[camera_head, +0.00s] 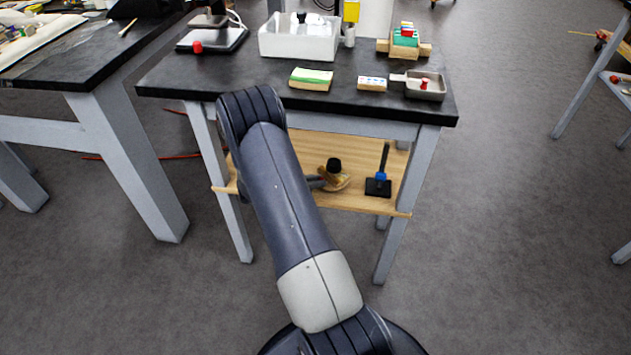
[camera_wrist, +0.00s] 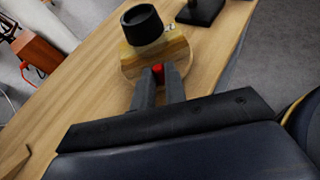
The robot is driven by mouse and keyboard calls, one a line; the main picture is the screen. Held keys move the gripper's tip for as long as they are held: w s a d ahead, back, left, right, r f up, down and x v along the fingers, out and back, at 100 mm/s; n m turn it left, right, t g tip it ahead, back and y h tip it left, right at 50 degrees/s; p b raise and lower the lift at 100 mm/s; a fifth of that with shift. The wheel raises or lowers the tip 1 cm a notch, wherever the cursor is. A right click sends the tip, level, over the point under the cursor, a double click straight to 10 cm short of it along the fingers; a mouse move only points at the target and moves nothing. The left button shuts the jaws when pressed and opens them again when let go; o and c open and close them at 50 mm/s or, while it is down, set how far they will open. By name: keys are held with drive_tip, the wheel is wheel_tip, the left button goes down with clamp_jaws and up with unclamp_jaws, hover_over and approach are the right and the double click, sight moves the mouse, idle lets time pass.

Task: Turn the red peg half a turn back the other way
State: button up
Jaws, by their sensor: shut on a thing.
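The red peg (camera_wrist: 158,71) shows in the wrist view as a small red piece between my fingertips, at the near side of a round-edged wooden piece (camera_wrist: 172,53) with a black cylinder (camera_wrist: 142,24) on top. My gripper (camera_wrist: 158,80) is shut on the peg, and its fingers hide part of it. In the head view, the wooden piece (camera_head: 342,182) and its black cylinder (camera_head: 334,165) are on the wooden lower shelf (camera_head: 365,200). My arm covers part of that area, and I cannot make out the peg there.
A black stand with a blue collar (camera_head: 380,183) is on the shelf to the right. Above is the dark tabletop (camera_head: 250,88), holding a white bin (camera_head: 299,40), sponge-like blocks and a grey pan (camera_head: 426,91). Table legs frame the shelf. Its right front part is clear.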

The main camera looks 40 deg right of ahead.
sight(322, 174)
drive_tip(key=shift+w+m+g, duration=0.2)
drive_tip(key=shift+m+g, duration=0.1)
drive_tip(key=shift+g, duration=0.1)
clamp_jaws()
drive_tip(key=shift+w+d+f+m+g+y+b, duration=0.1)
drive_tip(key=shift+w+m+g+y+b, duration=0.25)
drive_tip(key=shift+m+g, duration=0.4)
drive_tip(key=shift+w+d+m+g+y+b, duration=0.15)
drive_tip(key=shift+w+m+g+y+b, duration=0.2)
drive_tip(key=shift+m+g, duration=0.4)
drive_tip(key=shift+w+d+f+m+g+y+b, duration=0.1)
drive_tip(key=shift+w+m+g+y+b, duration=0.1)
drive_tip(key=shift+w+m+g+b, duration=0.35)
drive_tip(key=shift+w+d+m+g+y+b, duration=0.25)
drive_tip(key=shift+m+g+y+b, duration=0.25)
drive_tip(key=shift+m+g, duration=0.25)
drive_tip(key=shift+w+d+m+g+y+b, duration=0.2)
drive_tip(key=shift+m+g+y+b, duration=0.25)
drive_tip(key=shift+m+g, duration=0.25)
drive_tip(key=shift+w+d+r+m+g+y+b, duration=0.1)
drive_tip(key=shift+w+d+m+g+y+b, duration=0.15)
drive_tip(key=shift+m+g+y+b, duration=0.35)
drive_tip(key=shift+w+r+m+y, duration=0.1)
drive_tip(key=shift+m+y, duration=0.15)
drive_tip(key=shift+m, duration=0.05)
drive_tip(key=o, duration=0.7)
unclamp_jaws()
drive_tip(key=shift+r, duration=0.1)
